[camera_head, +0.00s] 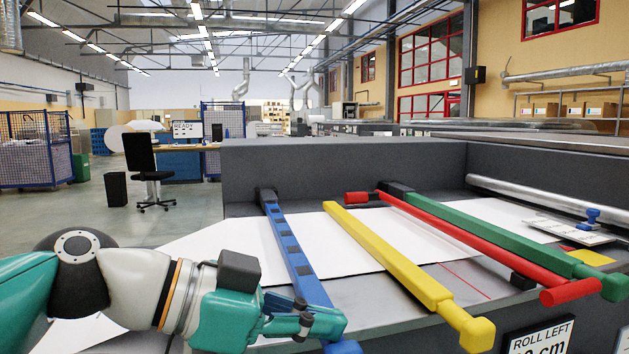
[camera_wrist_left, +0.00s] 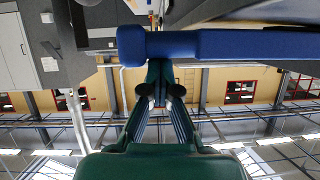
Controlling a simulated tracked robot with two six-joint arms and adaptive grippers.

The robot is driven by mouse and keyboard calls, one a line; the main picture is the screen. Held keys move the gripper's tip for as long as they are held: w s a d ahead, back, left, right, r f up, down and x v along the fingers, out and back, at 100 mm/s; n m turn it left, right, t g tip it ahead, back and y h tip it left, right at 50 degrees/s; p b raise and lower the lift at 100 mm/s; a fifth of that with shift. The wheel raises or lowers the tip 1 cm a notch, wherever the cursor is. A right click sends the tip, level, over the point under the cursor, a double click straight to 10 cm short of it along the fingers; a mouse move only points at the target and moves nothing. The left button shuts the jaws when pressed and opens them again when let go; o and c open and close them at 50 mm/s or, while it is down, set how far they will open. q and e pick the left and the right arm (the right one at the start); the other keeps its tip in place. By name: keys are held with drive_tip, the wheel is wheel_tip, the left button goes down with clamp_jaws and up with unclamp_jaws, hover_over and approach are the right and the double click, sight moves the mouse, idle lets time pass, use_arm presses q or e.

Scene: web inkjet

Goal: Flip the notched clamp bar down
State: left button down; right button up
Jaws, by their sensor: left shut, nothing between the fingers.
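The blue bar (camera_head: 293,248), with dark notch-like patches along its top, runs from a dark hinge at the back of the bed towards me. I cannot tell for sure whether it is lifted off the bed. My left gripper (camera_head: 306,322) is shut and empty at the bar's near end, covering part of it. In the left wrist view, the shut fingers (camera_wrist_left: 160,92) point at the blue bar (camera_wrist_left: 225,45), whose thicker end knob shows at the left. I cannot tell whether they touch. My right gripper is out of view.
A yellow bar (camera_head: 385,258), a red bar (camera_head: 455,233) and a green bar (camera_head: 490,236) lie to the right of the blue one. White paper web (camera_head: 340,240) passes under them. A silver roller (camera_head: 540,197) is at the far right.

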use_arm(q)
drive_tip(key=shift+d+f+g, duration=0.1)
drive_tip(key=shift+f+g, duration=0.2)
drive_tip(key=shift+f, duration=1.6)
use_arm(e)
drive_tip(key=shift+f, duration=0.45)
use_arm(q)
drive_tip(key=shift+r, duration=0.1)
drive_tip(key=r+p, duration=0.1)
drive_tip(key=r, duration=0.1)
drive_tip(key=r+p, duration=0.1)
drive_tip(key=r, duration=0.1)
drive_tip(key=r+p, duration=0.1)
drive_tip(key=r, duration=0.1)
drive_tip(key=shift+w+d+r, duration=0.2)
drive_tip(key=shift+w+r, duration=0.1)
drive_tip(key=v, duration=1)
drive_tip(key=shift+r+t+p, duration=0.4)
drive_tip(key=shift+r, duration=0.05)
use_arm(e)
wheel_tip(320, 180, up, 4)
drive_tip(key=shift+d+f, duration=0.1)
use_arm(q)
drive_tip(key=shift+s+d, duration=0.1)
drive_tip(key=shift+d, duration=0.05)
